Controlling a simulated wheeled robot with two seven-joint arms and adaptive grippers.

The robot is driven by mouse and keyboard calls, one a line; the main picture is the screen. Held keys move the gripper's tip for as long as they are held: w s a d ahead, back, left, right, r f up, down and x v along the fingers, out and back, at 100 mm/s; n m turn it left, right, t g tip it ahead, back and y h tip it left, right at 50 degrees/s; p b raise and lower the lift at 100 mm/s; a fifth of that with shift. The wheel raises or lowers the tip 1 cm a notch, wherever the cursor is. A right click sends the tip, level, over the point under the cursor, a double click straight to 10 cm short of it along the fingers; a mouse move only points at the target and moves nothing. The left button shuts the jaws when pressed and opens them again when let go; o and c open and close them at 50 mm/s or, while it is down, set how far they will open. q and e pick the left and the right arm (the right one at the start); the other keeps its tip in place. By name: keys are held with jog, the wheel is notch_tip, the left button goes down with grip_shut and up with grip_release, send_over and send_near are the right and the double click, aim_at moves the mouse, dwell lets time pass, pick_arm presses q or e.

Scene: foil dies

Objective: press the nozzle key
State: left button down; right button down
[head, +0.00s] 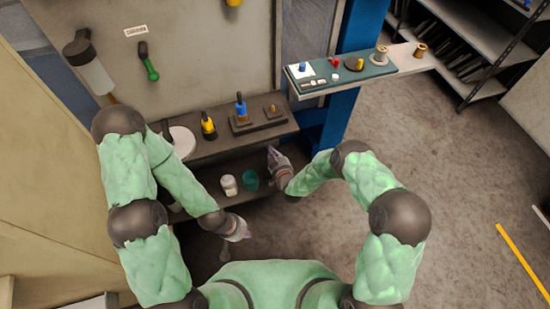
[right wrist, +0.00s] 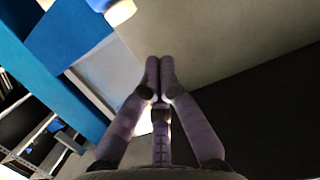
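I cannot tell for sure which thing is the nozzle key. On the dark shelf stand a blue-handled tool (head: 240,106) on a black base, a small orange-topped piece (head: 273,109) on a dark plate, and a yellow and black tool (head: 208,126). My right gripper (head: 274,156) is in front of this shelf's right part, apart from these tools. In the right wrist view its fingers (right wrist: 159,64) are together with nothing visible between them. My left gripper (head: 242,232) is low, near my body, away from the shelf; its fingers are too small to judge.
A white cup (head: 228,184) and a teal cup (head: 250,180) stand on the lower shelf. A blue post (head: 340,115) stands between. Floor at right is clear.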

jog(key=shift+s+f+b, duration=0.15)
jog(key=shift+f+b, duration=0.3)
jog(key=shift+f, duration=1.05)
